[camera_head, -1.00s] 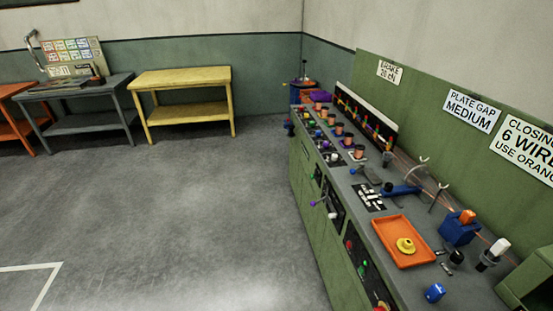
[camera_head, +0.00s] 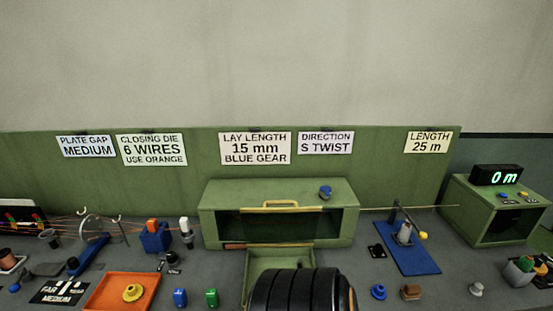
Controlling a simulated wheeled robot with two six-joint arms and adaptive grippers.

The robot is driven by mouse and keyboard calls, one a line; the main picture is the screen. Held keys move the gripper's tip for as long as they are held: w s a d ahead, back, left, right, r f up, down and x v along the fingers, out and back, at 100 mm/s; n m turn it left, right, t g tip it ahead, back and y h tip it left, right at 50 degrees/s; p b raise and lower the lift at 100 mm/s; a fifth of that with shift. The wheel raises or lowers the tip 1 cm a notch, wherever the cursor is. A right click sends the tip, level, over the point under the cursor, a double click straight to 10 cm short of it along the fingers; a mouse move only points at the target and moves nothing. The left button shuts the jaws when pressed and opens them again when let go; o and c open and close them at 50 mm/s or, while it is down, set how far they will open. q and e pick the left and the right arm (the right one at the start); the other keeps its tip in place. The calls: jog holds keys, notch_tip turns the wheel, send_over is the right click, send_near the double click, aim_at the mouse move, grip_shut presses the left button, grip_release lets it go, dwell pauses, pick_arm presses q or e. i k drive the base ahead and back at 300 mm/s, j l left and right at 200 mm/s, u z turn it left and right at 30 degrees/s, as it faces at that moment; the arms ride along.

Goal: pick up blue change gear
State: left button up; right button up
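A round, stepped blue piece that looks like the blue change gear (camera_head: 378,292) lies on the grey bench top, right of the black ribbed cylinder. A yellow piece of similar shape (camera_head: 133,293) lies in the orange tray (camera_head: 103,299) at the lower left. A sign (camera_head: 255,149) on the green back panel reads lay length 15 mm, blue gear. The green housing (camera_head: 222,217) stands at the middle with its front flap (camera_head: 262,262) folded down.
A large black ribbed cylinder (camera_head: 302,291) hides part of the flap. A brown piece (camera_head: 411,292) sits right beside the blue gear. A blue plate with a clamp (camera_head: 412,261) lies behind it. Blue (camera_head: 180,298) and green (camera_head: 211,298) blocks stand near the tray. A counter (camera_head: 496,175) reads 0 m.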

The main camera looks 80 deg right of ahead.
aim_at(378, 291)
jog(key=z, duration=2.3)
